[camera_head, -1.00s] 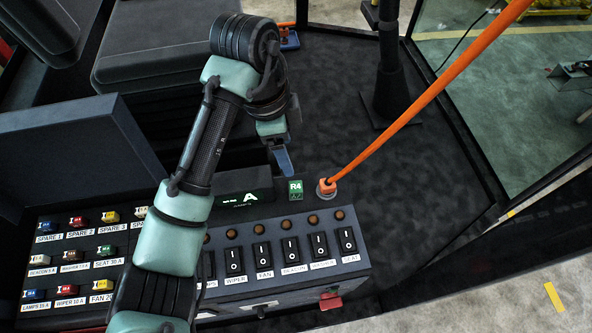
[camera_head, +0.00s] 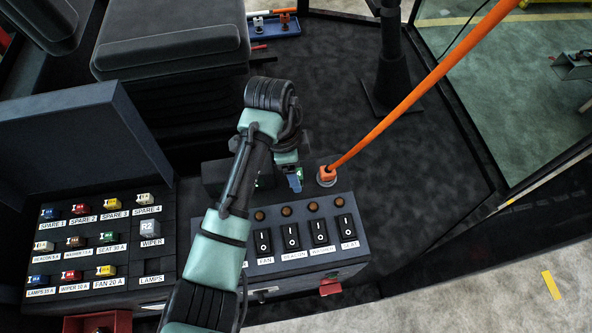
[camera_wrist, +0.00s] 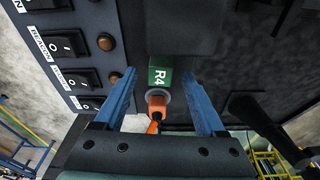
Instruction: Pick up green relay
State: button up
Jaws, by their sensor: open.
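The green relay (camera_wrist: 158,77), labelled R4, stands on the dark console top by the switch panel. In the wrist view it lies just beyond and between my two blue fingertips, with no contact visible. In the head view only a sliver of the relay (camera_head: 299,173) shows behind my gripper (camera_head: 292,180), which hangs over it. My gripper also shows in the wrist view (camera_wrist: 168,80), with its jaws apart and nothing between them. How high the fingertips are above the relay is hard to tell.
An orange plug (camera_wrist: 156,104) with its orange cable (camera_head: 420,83) rises right beside the relay. A row of rocker switches (camera_head: 291,233) and brown buttons lies in front. A fuse panel (camera_head: 75,250) with a grey R2 relay (camera_head: 150,229) is at left. A blue tray (camera_head: 272,28) lies behind.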

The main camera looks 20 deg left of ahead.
jog(key=shift+f, duration=0.35)
grip_shut()
